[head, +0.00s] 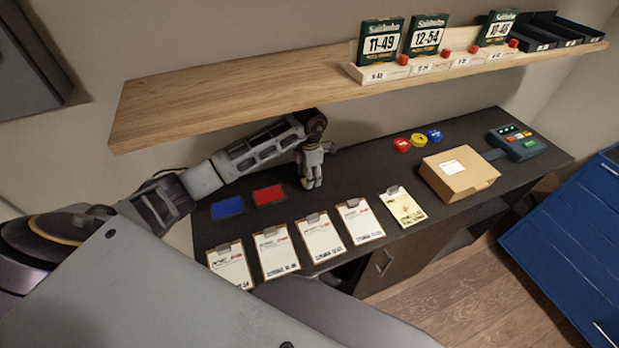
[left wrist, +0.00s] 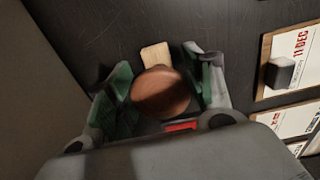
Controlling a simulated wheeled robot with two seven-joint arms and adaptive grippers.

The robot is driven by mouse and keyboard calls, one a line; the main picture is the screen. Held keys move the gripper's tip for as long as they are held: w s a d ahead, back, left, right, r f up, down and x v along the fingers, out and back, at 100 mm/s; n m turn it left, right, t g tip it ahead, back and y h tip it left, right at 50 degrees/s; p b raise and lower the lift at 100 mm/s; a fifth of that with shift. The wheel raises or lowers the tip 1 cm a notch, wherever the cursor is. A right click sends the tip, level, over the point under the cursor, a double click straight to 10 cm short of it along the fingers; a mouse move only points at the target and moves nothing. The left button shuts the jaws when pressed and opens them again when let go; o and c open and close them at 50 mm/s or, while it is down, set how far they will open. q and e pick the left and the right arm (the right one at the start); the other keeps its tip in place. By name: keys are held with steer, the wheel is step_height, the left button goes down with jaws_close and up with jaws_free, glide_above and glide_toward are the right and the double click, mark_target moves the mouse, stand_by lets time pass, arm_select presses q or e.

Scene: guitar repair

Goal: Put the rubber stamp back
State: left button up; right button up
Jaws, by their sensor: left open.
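My left gripper (head: 312,178) points down over the dark bench, right of the red pad (head: 269,195). In the left wrist view it (left wrist: 165,85) is open, with a green-lined finger on each side of the rubber stamp. The stamp's round brown knob (left wrist: 162,92) is between the fingers, and a pale wooden piece (left wrist: 156,56) shows just beyond it. I cannot tell whether the fingers touch the knob. The stamp is hidden behind my gripper in the head view. My right gripper is not in view.
A blue pad (head: 227,208) lies left of the red one. Several clipboards with cards (head: 318,238) line the front edge. A wooden shelf (head: 220,97) overhangs the back. A cardboard box (head: 458,178) and a dark device (head: 515,143) stand at right. Bare bench lies right of my gripper.

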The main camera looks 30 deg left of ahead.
arm_select(q)
steer(key=shift+r+b, duration=0.45)
steer(key=shift+r, duration=2.65)
